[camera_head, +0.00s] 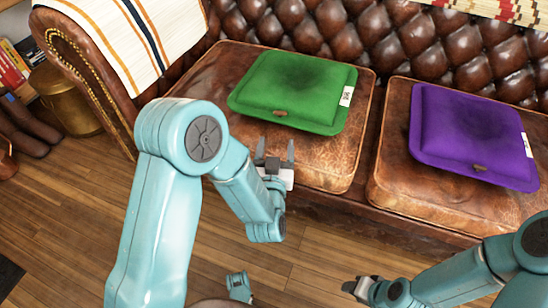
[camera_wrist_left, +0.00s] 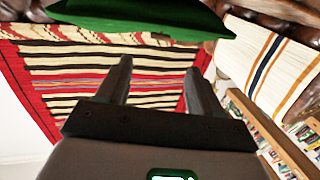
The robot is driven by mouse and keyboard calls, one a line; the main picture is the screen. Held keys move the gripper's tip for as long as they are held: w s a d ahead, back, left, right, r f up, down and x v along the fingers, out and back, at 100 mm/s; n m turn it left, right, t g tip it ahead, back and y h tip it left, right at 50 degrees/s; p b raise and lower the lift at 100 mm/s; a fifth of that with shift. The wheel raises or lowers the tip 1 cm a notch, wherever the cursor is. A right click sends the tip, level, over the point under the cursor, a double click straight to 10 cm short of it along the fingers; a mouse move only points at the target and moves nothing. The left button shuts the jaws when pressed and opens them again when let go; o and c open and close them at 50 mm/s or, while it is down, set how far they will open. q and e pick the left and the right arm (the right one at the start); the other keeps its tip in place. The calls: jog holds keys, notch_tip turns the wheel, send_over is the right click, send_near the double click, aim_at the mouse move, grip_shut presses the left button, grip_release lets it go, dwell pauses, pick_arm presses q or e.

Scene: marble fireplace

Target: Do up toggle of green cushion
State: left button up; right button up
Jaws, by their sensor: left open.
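The green cushion (camera_head: 292,88) lies on the left brown leather seat, with a white tag on its right edge. Its small brown toggle (camera_head: 280,113) sits at the front edge; whether it is fastened is too small to tell. My left gripper (camera_head: 276,147) is open and empty, just in front of the toggle and apart from it, fingers pointing toward the cushion. In the left wrist view the green cushion (camera_wrist_left: 140,16) crosses the top, beyond the two spread fingers (camera_wrist_left: 158,72). My right gripper (camera_head: 358,287) is low at the right, over the floor, away from the cushion.
A purple cushion (camera_head: 470,132) with its own brown toggle (camera_head: 480,168) lies on the right leather seat. The tufted sofa back (camera_head: 340,30) rises behind. A striped cloth (camera_head: 125,40) covers the left armrest. A brass pot (camera_head: 65,100) stands at far left. The wooden floor (camera_head: 320,260) in front is clear.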

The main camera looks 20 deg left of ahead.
pick_arm(q)
jog(key=v, duration=0.5)
jog(key=shift+s, duration=0.2)
pick_arm(e)
jog(key=shift+s+r, duration=0.35)
jog(key=shift+r, duration=0.1)
